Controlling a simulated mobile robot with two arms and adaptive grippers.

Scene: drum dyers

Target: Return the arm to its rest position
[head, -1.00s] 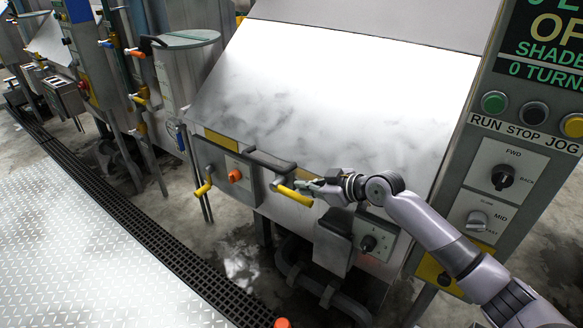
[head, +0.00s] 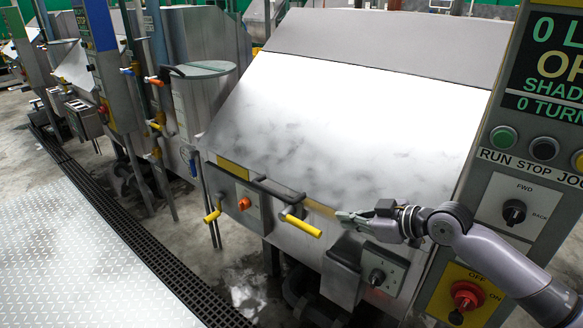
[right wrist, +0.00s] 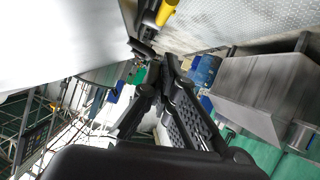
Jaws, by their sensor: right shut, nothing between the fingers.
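My right gripper (head: 352,217) is in front of the lower edge of the dyeing machine's slanted steel lid (head: 345,120). It is shut with nothing between its fingers. The nearest yellow-handled lever (head: 303,226) is to its left, with a visible gap between them. My right arm comes in from the lower right, in front of the control panel. In the right wrist view, the dark gripper fingers (right wrist: 160,75) show in the middle, and a yellow handle (right wrist: 166,12) is at the top. My left gripper does not show.
The control panel (head: 515,165) with buttons and a FWD/BACK knob stands close on the right. A red rotary switch (head: 466,296) is just below my arm. A second yellow lever (head: 212,215) is farther left. A metal walkway (head: 80,265) and a drain grate (head: 130,240) are at the left.

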